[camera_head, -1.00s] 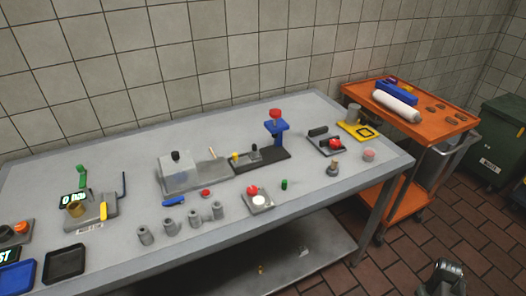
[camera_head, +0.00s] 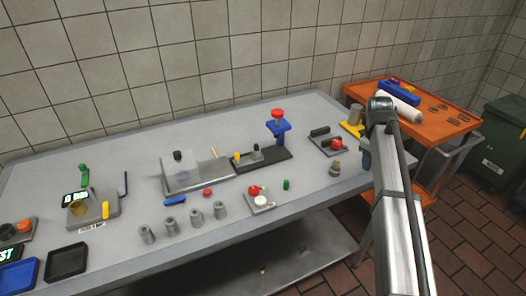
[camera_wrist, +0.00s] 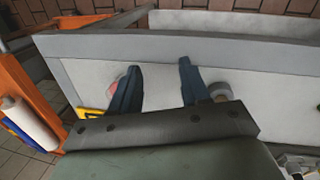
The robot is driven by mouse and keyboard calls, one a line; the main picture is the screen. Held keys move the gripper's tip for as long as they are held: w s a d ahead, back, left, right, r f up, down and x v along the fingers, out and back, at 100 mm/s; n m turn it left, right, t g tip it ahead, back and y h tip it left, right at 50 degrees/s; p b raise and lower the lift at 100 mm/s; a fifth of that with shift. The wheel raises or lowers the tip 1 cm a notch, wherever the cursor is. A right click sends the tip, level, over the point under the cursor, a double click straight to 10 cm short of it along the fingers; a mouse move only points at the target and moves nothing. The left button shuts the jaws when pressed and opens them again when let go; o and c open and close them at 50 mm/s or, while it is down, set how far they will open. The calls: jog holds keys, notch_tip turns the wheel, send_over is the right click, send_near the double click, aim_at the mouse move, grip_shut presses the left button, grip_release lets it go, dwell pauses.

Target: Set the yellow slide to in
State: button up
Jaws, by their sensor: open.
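Two yellow parts could be the yellow slide, and I cannot tell which. One is an upright yellow piece (camera_head: 105,210) on the grey device with a display at the table's left. The other is a small yellow knob (camera_head: 237,158) at the left end of the dark base in the middle. Neither shows in the wrist view. I cannot read an in or out position on either. My gripper (camera_wrist: 157,68) is open and empty over the table's right end, far right of both. In the head view my arm mostly hides it.
The grey table (camera_head: 318,204) holds a clear-covered box (camera_head: 182,172), a blue stand with a red top (camera_head: 278,128), several grey cylinders and a red-knobbed block (camera_head: 338,143). A brown cylinder (camera_wrist: 220,91) is beside my right finger. The orange cart (camera_head: 452,117) stands right.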

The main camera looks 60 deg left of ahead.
jog(key=s+a+r+n+g+y, duration=0.1)
jog(key=s+a+r+n, duration=0.15)
jog(key=s+a, duration=0.4)
jog(key=s+a+r+n+g+y, duration=0.1)
jog(key=s+a+r, duration=0.2)
jog(key=s+a, duration=0.4)
jog(key=n+g+y, duration=0.1)
jog(key=n+g, duration=0.2)
jog(key=n, duration=0.1)
send_near(237, 154)
jog(key=shift+m, duration=0.25)
jog(key=x, duration=0.8)
jog(key=shift+s+a+f, duration=0.1)
jog(key=shift+a+f, duration=0.05)
jog(key=shift+f, duration=0.2)
grip_shut()
